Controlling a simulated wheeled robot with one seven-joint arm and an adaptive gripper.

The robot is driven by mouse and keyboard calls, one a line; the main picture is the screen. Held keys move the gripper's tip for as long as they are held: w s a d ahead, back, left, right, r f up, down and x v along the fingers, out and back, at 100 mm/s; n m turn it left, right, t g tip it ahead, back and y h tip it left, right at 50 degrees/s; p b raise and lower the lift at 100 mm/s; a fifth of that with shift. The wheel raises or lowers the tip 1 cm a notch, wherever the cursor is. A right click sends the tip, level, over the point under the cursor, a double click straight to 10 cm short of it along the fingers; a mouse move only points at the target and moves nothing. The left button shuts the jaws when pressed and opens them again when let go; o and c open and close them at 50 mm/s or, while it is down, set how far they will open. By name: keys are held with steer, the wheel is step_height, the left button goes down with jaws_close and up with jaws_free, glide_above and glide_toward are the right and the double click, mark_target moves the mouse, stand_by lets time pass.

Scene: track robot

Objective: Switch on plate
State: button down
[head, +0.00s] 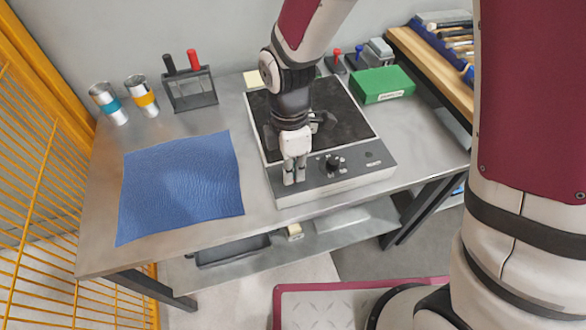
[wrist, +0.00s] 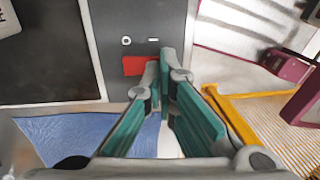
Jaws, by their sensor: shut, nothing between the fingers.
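The hot plate (head: 352,113) stands on the table, with a dark square top and a grey front panel. A black knob (head: 333,163) sits on the panel. In the wrist view a red rocker switch (wrist: 133,66) shows on the panel beside a circle and a bar mark. In the head view my gripper hides the switch. My gripper (head: 294,181) points down over the left part of the front panel, shut and empty. In the wrist view its fingertips (wrist: 160,66) are at the right end of the switch; I cannot tell whether they touch it.
A blue cloth (head: 180,187) lies left of the plate. Two cans (head: 108,104) and a holder with screwdrivers (head: 190,92) stand behind it. A green box (head: 382,84) is at the back right. A yellow mesh fence (head: 50,190) borders the left side.

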steer(key=shift+s+f, duration=0.1)
steer(key=shift+f, duration=0.25)
stand_by(0.3)
steer(key=shift+w+a+r, duration=0.15)
steer(key=shift+w+r, duration=0.15)
steer(key=shift+w, duration=0.4)
steer(key=shift+s+r+p, duration=0.1)
steer(key=shift+r+p, duration=0.4)
steer(key=shift+r, duration=0.15)
step_height(320, 180, up, 13)
steer(key=s+p, duration=0.1)
steer(key=p, duration=0.1)
steer(key=shift+s+d+f+p, duration=0.15)
steer(key=shift+s+d+p, duration=0.1)
steer(key=shift+p, duration=0.1)
